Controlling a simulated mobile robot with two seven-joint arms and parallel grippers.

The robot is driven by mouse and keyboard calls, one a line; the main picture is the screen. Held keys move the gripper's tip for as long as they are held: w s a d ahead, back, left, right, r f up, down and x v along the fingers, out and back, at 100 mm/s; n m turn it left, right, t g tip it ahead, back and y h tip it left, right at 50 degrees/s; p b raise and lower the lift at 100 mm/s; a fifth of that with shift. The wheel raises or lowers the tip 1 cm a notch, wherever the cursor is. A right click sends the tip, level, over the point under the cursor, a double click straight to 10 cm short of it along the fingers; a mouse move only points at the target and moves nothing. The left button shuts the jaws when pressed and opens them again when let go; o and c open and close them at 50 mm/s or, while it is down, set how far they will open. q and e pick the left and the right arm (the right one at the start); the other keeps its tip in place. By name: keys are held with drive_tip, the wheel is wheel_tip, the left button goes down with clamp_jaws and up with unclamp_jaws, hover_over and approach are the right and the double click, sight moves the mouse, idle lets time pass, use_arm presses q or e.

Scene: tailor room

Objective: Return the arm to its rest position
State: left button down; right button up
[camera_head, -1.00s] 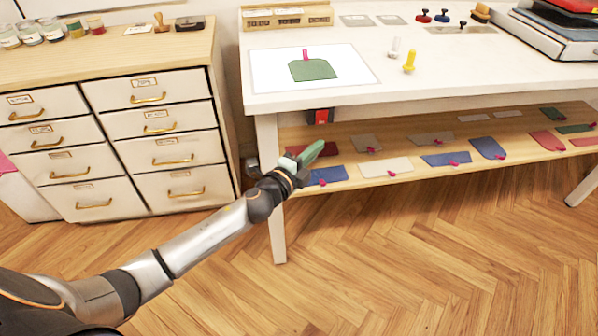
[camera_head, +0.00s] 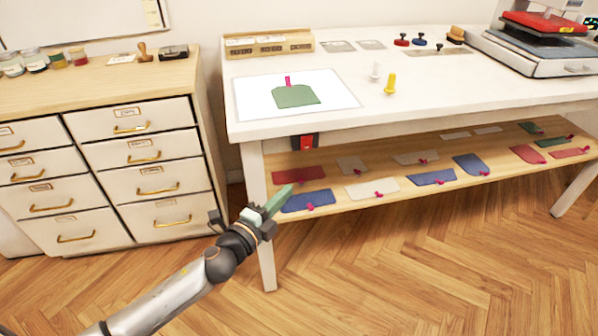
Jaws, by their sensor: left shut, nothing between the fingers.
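My left arm (camera_head: 180,292) reaches up from the lower left in the head view. Its gripper (camera_head: 280,197) is shut and empty, with greenish fingers pointing up and right. In the picture it overlaps the front left part of the table's lower shelf, close to a blue fabric piece (camera_head: 307,201). I cannot tell whether it touches the shelf. My right gripper is not in view.
A white table (camera_head: 420,95) holds a green piece (camera_head: 296,96) on a white sheet and a heat press (camera_head: 545,50). Its shelf (camera_head: 400,190) carries several fabric pieces. A drawer cabinet (camera_head: 140,165) stands left. The wooden floor (camera_head: 420,270) in front is clear.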

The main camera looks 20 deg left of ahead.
use_arm(q)
drive_tip(key=s+d+f+n+g, duration=0.4)
drive_tip(key=s+f+n, duration=0.45)
drive_tip(key=s, duration=0.25)
drive_tip(key=s+d+f+n+g, duration=0.3)
drive_tip(key=s+d+f+n, duration=0.1)
drive_tip(key=s+f+n, duration=0.5)
drive_tip(key=s+a+r+p, duration=0.1)
drive_tip(key=s+r+p, duration=0.1)
drive_tip(key=r+p, duration=0.4)
drive_tip(key=s+a+r+y+p, duration=0.1)
drive_tip(key=r+p, duration=0.4)
drive_tip(key=p, duration=0.5)
drive_tip(key=shift+s+a+r+g, duration=0.3)
drive_tip(key=shift+s+a+r, duration=0.1)
drive_tip(key=shift+s, duration=0.25)
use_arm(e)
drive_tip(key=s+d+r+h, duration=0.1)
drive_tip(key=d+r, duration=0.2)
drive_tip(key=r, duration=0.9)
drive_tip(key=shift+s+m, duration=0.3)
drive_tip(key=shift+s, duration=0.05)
